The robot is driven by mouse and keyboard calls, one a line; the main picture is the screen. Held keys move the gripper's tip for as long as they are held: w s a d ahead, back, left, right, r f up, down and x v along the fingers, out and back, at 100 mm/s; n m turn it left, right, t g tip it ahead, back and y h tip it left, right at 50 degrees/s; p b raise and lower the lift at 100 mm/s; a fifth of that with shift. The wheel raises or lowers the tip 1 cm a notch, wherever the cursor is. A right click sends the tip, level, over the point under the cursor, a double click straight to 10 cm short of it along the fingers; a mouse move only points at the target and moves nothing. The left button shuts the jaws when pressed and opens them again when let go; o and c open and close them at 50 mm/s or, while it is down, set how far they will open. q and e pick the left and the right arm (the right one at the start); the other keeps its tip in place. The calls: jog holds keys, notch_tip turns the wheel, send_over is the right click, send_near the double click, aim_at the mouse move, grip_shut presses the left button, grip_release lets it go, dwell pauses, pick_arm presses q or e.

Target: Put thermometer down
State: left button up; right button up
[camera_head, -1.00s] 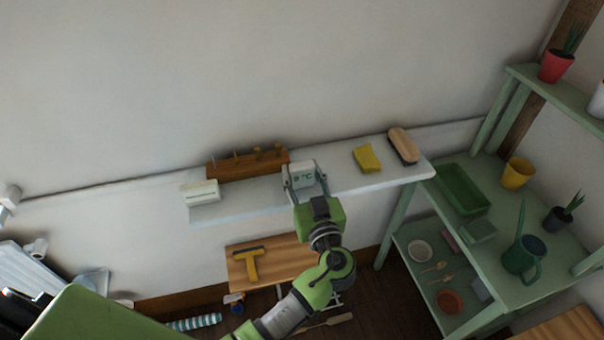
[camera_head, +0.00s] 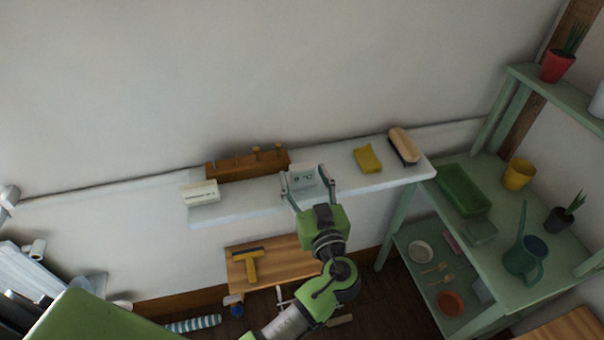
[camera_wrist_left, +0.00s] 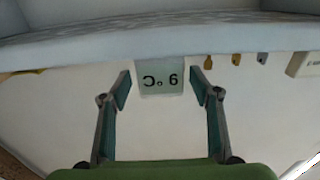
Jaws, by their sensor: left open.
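The thermometer (camera_head: 302,174) is a small pale box on the white shelf (camera_head: 342,185) against the wall. Its face shows in the left wrist view (camera_wrist_left: 161,80), upside down, with "9 °C" on it. My left gripper (camera_head: 308,186) is at the front of the shelf, around the thermometer. In the left wrist view its two fingers (camera_wrist_left: 160,90) are spread, with a gap on each side of the thermometer. The gripper partly hides the thermometer's lower part in the head view. My right gripper is not in view.
A wooden rack (camera_head: 248,165) stands behind and left of the thermometer, and a white box (camera_head: 201,193) is farther left. A yellow sponge (camera_head: 368,158) and a brush (camera_head: 404,145) lie to the right. A green shelf unit (camera_head: 500,250) stands at the right.

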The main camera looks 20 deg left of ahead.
pick_arm(q)
jog(key=b+v, duration=0.3)
jog(key=v, duration=0.7)
jog(key=shift+s, duration=0.1)
notch_tip(320, 180, down, 18)
jog(key=d+m+g+h, duration=0.2)
jog(key=m+h, duration=0.2)
jog(key=m, duration=0.2)
jog(key=s+a+f+m+g+h, duration=0.1)
jog(key=s+f+m+g+h, duration=0.3)
jog(key=f, duration=0.8)
jog(key=s+a+f+g+y, duration=0.15)
jog(key=s+f, duration=0.35)
jog(key=f, duration=0.7)
jog(key=s+a+f+g+h, duration=0.1)
jog(key=s+a+f+g, duration=0.1)
jog(key=s+f, duration=0.4)
jog(key=s+a+f+g+h, duration=0.1)
jog(key=s+a+f, duration=0.4)
jog(key=s, duration=0.9)
jog(key=s+a+f+g+h, duration=0.1)
jog(key=s+a+f+g, duration=0.2)
jog(key=s+f, duration=0.5)
jog(key=s+a, duration=0.1)
jog(key=s, duration=0.2)
jog(key=shift+a+n, duration=0.15)
jog(key=shift+n, duration=0.25)
